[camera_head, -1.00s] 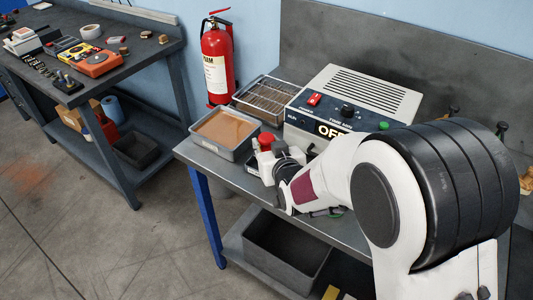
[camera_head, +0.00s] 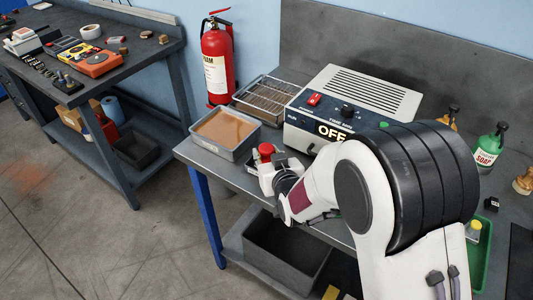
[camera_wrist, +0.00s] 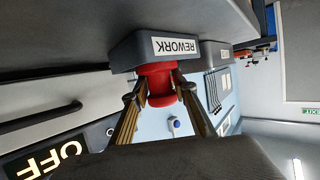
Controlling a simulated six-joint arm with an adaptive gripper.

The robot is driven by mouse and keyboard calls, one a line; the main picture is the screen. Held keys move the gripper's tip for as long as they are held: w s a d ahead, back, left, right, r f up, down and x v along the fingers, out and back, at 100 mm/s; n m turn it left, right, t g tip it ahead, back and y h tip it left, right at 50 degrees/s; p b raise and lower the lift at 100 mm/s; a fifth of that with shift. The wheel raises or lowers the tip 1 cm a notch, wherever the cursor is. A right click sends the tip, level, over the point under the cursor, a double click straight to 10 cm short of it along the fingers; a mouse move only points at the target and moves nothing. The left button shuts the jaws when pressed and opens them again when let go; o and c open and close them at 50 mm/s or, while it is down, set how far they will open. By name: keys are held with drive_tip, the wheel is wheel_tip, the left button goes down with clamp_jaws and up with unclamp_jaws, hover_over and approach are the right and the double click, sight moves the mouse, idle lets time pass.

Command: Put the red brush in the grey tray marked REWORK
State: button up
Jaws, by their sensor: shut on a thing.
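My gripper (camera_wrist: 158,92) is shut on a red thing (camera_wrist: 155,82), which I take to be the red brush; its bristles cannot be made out. In the wrist view it is right against or just in front of the dark grey tray (camera_wrist: 128,52) with the white REWORK label; I cannot tell if they touch. In the head view, the red thing (camera_head: 265,149) shows above my gripper (camera_head: 268,168), just right of a grey tray (camera_head: 239,152) with a brown inside. No REWORK label can be read there, and my gripper hides part of the bench.
The box with the OFF display (camera_head: 375,92) stands close behind my gripper. A wire-rack tray (camera_head: 268,95) lies at the back, beside the fire extinguisher (camera_head: 218,60). A green soap bottle (camera_head: 488,147) and a green tray (camera_head: 482,255) are at the right.

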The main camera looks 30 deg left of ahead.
drive_tip(key=shift+f, duration=0.1)
drive_tip(key=o, duration=1.1)
drive_tip(key=shift+r, duration=0.2)
drive_tip(key=shift+s+d+r, duration=0.15)
drive_tip(key=shift+s+d, duration=0.1)
drive_tip(key=shift+d, duration=0.1)
drive_tip(key=shift+v, duration=5.5)
drive_tip(key=shift+d, duration=0.1)
